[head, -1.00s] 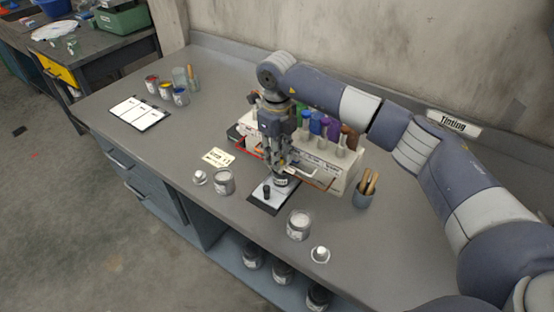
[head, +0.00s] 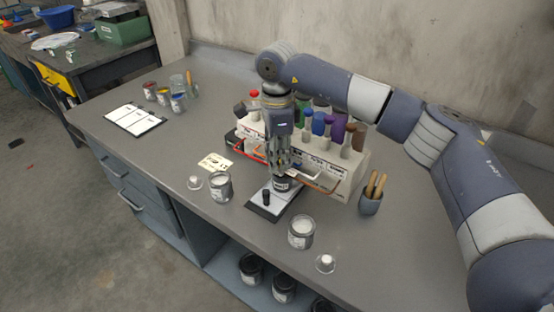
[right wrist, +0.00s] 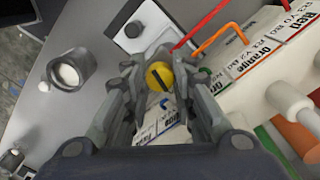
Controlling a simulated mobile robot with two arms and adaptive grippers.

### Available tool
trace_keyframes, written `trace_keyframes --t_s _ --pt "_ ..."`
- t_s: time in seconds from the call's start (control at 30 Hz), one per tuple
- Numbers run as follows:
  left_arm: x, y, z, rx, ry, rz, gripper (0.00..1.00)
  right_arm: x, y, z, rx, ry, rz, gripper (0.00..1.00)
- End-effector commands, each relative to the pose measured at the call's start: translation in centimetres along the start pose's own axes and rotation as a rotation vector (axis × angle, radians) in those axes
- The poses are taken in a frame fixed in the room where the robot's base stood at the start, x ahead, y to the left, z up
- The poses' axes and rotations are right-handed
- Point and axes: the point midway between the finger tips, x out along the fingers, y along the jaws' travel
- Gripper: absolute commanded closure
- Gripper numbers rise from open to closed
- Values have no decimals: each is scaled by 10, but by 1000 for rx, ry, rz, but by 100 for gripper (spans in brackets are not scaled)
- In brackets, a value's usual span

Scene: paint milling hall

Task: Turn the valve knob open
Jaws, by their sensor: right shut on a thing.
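My left gripper is not in view.
A scale (head: 264,210) with a small black cylinder lies below my right gripper. Red and orange spouts (right wrist: 215,38) stick out near the fingers. A stick cup (head: 370,199) stands right.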

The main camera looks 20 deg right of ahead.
Motion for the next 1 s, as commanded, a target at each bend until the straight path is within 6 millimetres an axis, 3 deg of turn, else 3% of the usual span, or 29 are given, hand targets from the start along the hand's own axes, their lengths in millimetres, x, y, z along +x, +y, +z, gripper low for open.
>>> trace_keyframes --t_s 0.4,1.0 --pt "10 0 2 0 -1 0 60 -2 -1 -1 -236 -1 -5 100" --pt "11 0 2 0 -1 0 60 -3 -1 -1 -290 0 -7 100"
